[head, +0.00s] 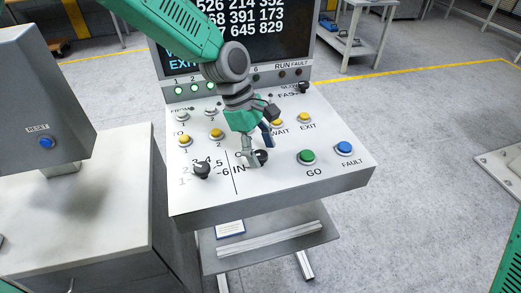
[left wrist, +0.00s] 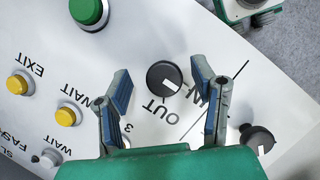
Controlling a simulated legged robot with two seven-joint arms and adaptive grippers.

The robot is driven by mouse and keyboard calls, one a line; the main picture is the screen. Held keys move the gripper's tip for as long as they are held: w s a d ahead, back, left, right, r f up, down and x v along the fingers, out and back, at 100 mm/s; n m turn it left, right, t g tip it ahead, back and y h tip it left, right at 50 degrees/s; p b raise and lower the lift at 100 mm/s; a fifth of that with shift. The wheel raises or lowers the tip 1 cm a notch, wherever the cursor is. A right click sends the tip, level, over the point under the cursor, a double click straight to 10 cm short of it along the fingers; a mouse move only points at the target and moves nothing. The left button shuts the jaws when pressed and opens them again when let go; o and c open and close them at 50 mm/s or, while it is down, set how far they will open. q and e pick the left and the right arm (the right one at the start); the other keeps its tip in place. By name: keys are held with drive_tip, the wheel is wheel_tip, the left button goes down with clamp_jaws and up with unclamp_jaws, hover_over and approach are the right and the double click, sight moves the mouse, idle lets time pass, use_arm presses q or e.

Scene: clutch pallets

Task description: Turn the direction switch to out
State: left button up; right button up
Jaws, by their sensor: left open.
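The direction switch (head: 261,156) is a small round black knob on the white slanted panel, between the IN and OUT labels. In the left wrist view the knob (left wrist: 164,77) shows from above, with a white mark pointing to the lower right, toward the IN label. OUT is printed just below it there. My left gripper (head: 259,150) is over the panel at the knob and hides part of it and the OUT label in the head view. In the left wrist view its blue-padded fingers (left wrist: 162,95) are open, one on each side of the knob, with gaps between. My right gripper is not in view.
Another black knob (head: 202,170) with a number scale is left of the switch. Yellow WAIT (head: 277,122) and EXIT (head: 305,124) buttons, a green GO button (head: 307,157) and a blue FAULT button (head: 344,148) are nearby. A screen (head: 285,30) stands behind the panel.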

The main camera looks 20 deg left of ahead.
use_arm(q)
drive_tip(key=shift+d+f, duration=0.3)
drive_tip(key=shift+d, duration=0.15)
drive_tip(key=shift+a+f, duration=0.15)
drive_tip(key=shift+a, duration=0.85)
drive_tip(key=shift+c, duration=0.3)
drive_tip(key=shift+a+f, duration=0.1)
drive_tip(key=shift+a, duration=0.25)
drive_tip(key=c, duration=1)
drive_tip(key=shift+s+d, duration=0.1)
drive_tip(key=shift+d, duration=0.65)
drive_tip(key=shift+c, duration=0.2)
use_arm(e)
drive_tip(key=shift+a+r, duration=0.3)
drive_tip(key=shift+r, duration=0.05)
